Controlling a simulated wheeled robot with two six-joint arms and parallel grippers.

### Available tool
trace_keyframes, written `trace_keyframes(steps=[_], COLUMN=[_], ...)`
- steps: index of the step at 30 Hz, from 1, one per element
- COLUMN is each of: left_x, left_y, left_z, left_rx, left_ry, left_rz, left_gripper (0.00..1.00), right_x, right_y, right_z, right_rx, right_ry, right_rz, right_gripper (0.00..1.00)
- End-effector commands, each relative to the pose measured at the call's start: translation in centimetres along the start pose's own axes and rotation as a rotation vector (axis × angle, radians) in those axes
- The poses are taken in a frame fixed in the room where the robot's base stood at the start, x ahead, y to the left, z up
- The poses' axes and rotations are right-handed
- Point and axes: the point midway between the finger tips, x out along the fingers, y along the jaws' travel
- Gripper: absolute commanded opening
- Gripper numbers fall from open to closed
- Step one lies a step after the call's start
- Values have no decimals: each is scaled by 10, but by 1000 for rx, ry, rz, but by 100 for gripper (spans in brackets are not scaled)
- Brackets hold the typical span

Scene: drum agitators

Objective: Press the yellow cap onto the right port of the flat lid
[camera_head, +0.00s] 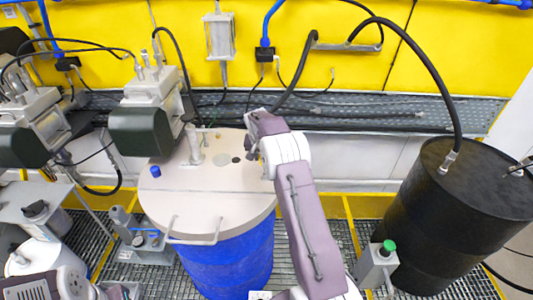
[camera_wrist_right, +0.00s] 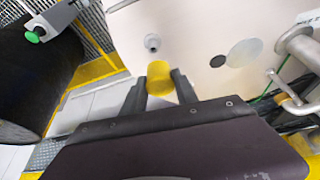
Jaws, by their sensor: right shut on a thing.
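The flat lid (camera_head: 215,205) is a pale disc on top of a blue drum (camera_head: 230,265) in the head view. My right gripper (camera_wrist_right: 159,80) is shut on the yellow cap (camera_wrist_right: 160,75) in the wrist view. The right port (camera_wrist_right: 152,43) is a small grey ring on the pale lid (camera_wrist_right: 195,25), just above the cap in that picture, with a gap between them. In the head view my right gripper (camera_head: 252,148) is over the lid's right side; the arm hides the cap and that port. My left gripper is out of view; only part of its arm shows bottom left.
A blue cap (camera_head: 155,171) sits at the lid's left. A dark hole (camera_head: 236,160), a grey disc (camera_head: 222,159) and an upright fitting (camera_head: 194,145) are near its back. A metal handle (camera_head: 195,240) is at the front. A black drum (camera_head: 470,210) stands right.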

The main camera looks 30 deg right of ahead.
Motion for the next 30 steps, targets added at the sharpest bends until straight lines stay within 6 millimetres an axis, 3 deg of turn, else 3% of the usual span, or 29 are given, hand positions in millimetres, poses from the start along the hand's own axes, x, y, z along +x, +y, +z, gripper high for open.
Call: trace_keyframes(steps=[15, 30], left_x=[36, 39], left_y=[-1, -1], left_z=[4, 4], left_rx=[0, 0], left_ry=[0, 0], left_rz=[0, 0], left_gripper=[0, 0], right_x=[42, 47], right_y=[0, 0], right_z=[18, 20], right_rx=[0, 0], right_ry=[0, -1], right_rz=[0, 0], right_gripper=[0, 0])
